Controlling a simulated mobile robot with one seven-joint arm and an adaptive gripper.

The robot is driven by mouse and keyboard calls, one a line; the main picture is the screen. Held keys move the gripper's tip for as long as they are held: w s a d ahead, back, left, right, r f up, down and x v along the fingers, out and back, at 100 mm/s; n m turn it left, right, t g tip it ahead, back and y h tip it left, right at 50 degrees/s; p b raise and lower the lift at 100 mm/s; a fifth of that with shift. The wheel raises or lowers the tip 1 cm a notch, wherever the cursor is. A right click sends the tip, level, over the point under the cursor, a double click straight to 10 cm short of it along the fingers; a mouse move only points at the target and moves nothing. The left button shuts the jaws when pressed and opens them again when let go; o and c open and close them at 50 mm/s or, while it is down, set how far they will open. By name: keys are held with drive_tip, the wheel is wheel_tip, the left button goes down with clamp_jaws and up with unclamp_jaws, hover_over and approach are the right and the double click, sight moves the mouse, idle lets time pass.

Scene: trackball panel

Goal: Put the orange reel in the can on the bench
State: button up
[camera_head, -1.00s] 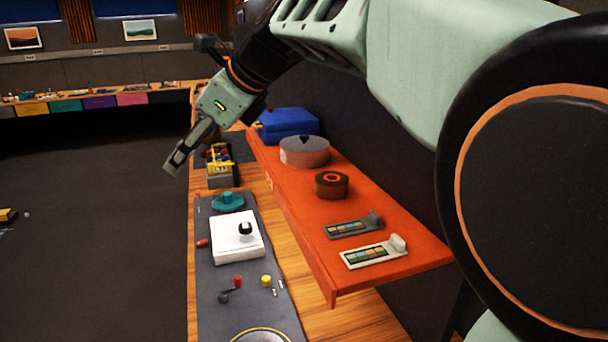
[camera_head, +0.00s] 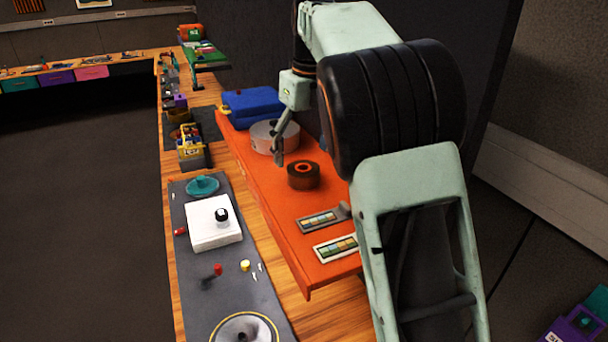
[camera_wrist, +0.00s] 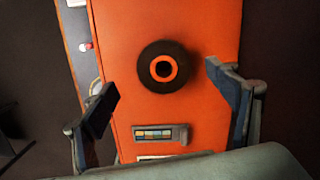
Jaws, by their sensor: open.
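The reel (camera_head: 303,175) is a dark brown disc with an orange ring in its middle. It lies flat on the orange shelf (camera_head: 262,195), and also shows in the wrist view (camera_wrist: 181,51). My gripper (camera_head: 279,157) is open and empty, above the shelf near the reel. In the wrist view my gripper (camera_wrist: 162,88) has its fingers spread, with the reel between and slightly beyond the tips, apart from them. A round, gold-rimmed grey object (camera_head: 245,332) lies on the bench mat, cut off by the bottom edge; I cannot tell if it is the can.
A grey round object (camera_head: 262,140) and a blue case (camera_head: 252,106) stand behind the reel. Two colour-strip holders (camera_head: 322,219) lie in front. The lower bench (camera_head: 270,275) holds a white trackball box (camera_head: 212,228) and small knobs. A dark wall stands beside the shelf.

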sight(303, 169)
drive_tip(key=f, duration=0.5)
drive_tip(key=shift+w+f+p, duration=0.3)
drive_tip(key=shift+p, duration=0.05)
drive_tip(key=shift+c, duration=0.2)
drive_tip(key=c, duration=1.4)
drive_tip(key=shift+o, duration=0.2)
